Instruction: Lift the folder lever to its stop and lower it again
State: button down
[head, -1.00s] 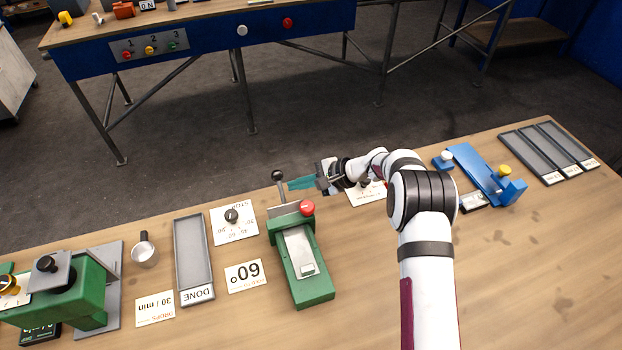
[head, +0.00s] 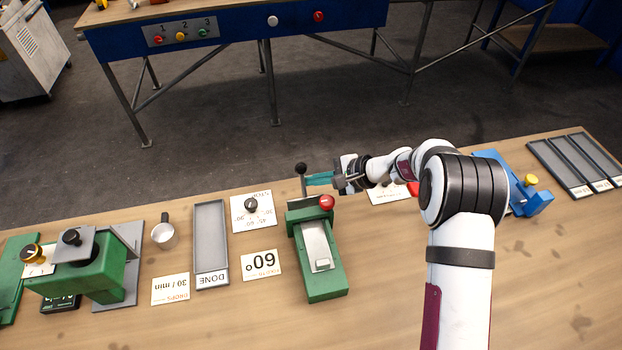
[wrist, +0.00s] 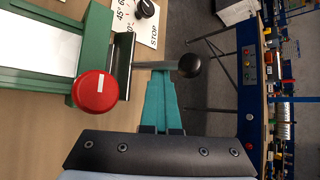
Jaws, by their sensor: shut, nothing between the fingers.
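The green folder (head: 323,283) stands on the wooden bench with a pale metal plate on top and a red knob (head: 327,202) near its far end. Its lever (head: 303,186) is a thin grey rod with a black ball that sticks up at the far end. The black ball (wrist: 190,65) also shows in the wrist view. My gripper (head: 311,180) comes from the right, its teal fingers shut and empty. In the wrist view the fingertips (wrist: 160,77) lie at the lever rod, just beside the ball. I cannot tell whether they touch it.
A green machine (head: 85,275) stands farther left. A blue device (head: 537,202) is behind my arm at right. Bare bench lies in front right.

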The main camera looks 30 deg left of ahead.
jog(key=shift+s+r, duration=0.1)
jog(key=shift+s, duration=0.35)
jog(key=w, duration=0.1)
jog(key=w+a+f, duration=0.1)
jog(key=w+f, duration=0.1)
jog(key=shift+w+a, duration=0.15)
jog(key=shift+a, duration=0.25)
jog(key=s+d+r+n+t+y, duration=0.25)
jog(key=d+r, duration=0.35)
jog(key=d, duration=0.4)
jog(key=x, duration=0.9)
jog(key=shift+s+a+g, duration=0.3)
jog(key=shift+s+g, duration=0.05)
jog(key=shift+g, duration=0.1)
jog(key=shift+r+m+y, duration=0.1)
jog(key=shift+m+y, duration=0.15)
